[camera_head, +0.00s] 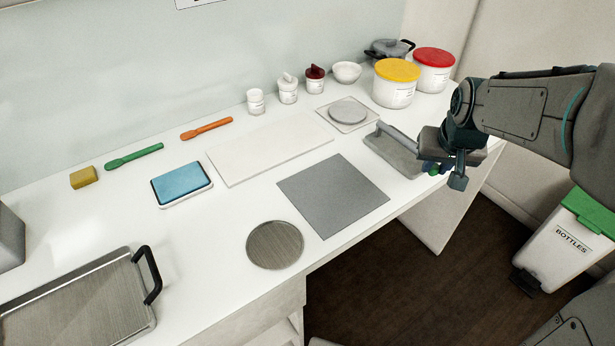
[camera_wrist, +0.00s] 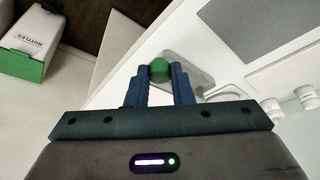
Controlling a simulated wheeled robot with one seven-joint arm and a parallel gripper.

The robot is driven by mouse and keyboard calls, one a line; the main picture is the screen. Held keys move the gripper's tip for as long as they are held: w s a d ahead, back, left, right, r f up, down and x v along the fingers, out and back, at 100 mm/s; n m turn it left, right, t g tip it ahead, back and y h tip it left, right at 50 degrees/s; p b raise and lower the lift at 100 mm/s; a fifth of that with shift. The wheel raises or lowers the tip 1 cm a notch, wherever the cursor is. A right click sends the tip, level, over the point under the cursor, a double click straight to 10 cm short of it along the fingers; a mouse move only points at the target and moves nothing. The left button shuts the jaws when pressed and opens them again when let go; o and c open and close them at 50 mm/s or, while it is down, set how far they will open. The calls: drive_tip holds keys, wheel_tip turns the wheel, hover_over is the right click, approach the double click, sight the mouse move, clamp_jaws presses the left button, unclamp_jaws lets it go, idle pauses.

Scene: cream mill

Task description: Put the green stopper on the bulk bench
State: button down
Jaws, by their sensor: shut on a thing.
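The green stopper (camera_wrist: 159,69) shows as a round green knob between my two blue fingertips in the wrist view. My gripper (camera_wrist: 159,75) is shut on it. In the head view my gripper (camera_head: 443,171) is at the right, by the bench's right front edge and beside a grey tray; only a bit of green (camera_head: 433,171) shows there. Its height above the surface is hard to tell. The long white bench (camera_head: 235,215) runs along the wall. No label on it is readable, so I cannot tell whether it is the bulk bench.
A grey mat (camera_head: 333,194), a round metal disc (camera_head: 274,245) and a blue-topped tray (camera_head: 181,184) lie on the bench. Yellow-lidded (camera_head: 394,93) and red-lidded (camera_head: 433,78) tubs stand at the back right. A BOTTLES bin (camera_head: 566,243) stands on the floor. White bench surface is bare between these things.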

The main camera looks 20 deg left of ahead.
drive_tip(key=p, duration=0.1)
hover_over(377, 179)
drive_tip(key=s, duration=0.2)
drive_tip(key=f, duration=0.7)
drive_tip(key=shift+w+d, duration=0.2)
drive_tip(key=shift+f+p, duration=0.4)
drive_tip(key=shift+f, duration=1.6)
drive_tip(key=shift+f, duration=0.1)
drive_tip(key=shift+f+b, duration=0.15)
drive_tip(key=shift+b, duration=0.15)
drive_tip(key=c, duration=1.3)
unclamp_jaws()
drive_tip(key=shift+d, duration=0.15)
drive_tip(key=shift+a, duration=0.2)
